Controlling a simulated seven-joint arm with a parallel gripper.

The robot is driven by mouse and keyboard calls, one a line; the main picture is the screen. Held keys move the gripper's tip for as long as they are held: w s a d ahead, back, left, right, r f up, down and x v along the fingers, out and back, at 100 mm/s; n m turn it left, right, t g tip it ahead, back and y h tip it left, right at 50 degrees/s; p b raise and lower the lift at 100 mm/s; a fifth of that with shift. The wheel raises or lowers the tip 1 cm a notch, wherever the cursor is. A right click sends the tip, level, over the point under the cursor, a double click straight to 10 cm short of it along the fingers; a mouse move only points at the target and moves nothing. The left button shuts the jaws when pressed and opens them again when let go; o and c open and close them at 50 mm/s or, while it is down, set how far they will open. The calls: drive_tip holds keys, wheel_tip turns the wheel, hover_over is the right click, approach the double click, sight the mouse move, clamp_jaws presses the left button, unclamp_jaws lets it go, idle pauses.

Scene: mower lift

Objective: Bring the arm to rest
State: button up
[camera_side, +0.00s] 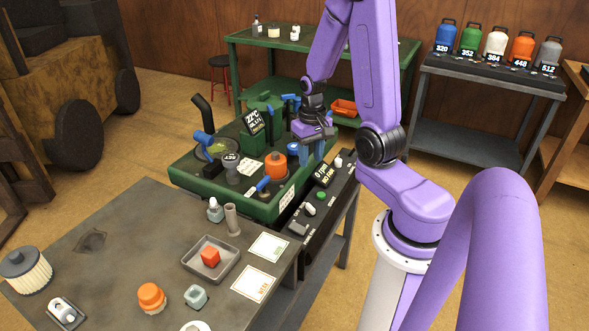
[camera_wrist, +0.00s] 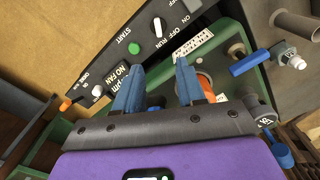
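My gripper (camera_side: 306,153) hangs over the right part of the green machine (camera_side: 181,172) in the side view, close to the black control panel (camera_side: 329,205). In the wrist view my gripper (camera_wrist: 158,75) shows two blue fingers set apart, with nothing held between them. It is open. Beyond the fingertips, the panel (camera_wrist: 188,40) shows a green START button (camera_wrist: 134,48) and an OFF/RUN switch (camera_wrist: 158,27). The display reads "0 rpm" and "NO FAN" in the side view. An orange cap (camera_side: 275,166) stands on the machine left of my gripper. Whether the fingers touch anything is unclear.
A back-right bench (camera_side: 450,68) holds several numbered coloured jugs. Blue levers and a black pipe (camera_side: 203,112) rise from the machine.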

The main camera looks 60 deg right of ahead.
drive_tip(key=s+a+r+n, duration=0.3)
drive_tip(key=a+r+n, duration=0.1)
drive_tip(key=a+n, duration=0.4)
drive_tip(key=s+a+r+n, duration=0.3)
drive_tip(key=a+r+n, duration=0.15)
drive_tip(key=a, duration=0.65)
drive_tip(key=s+a+r+n, duration=0.1)
drive_tip(key=s+a+n, duration=0.2)
drive_tip(key=s+n, duration=0.3)
drive_tip(key=shift+s+r, duration=0.4)
drive_tip(key=shift+s, duration=0.7)
drive_tip(key=shift+a, duration=0.1)
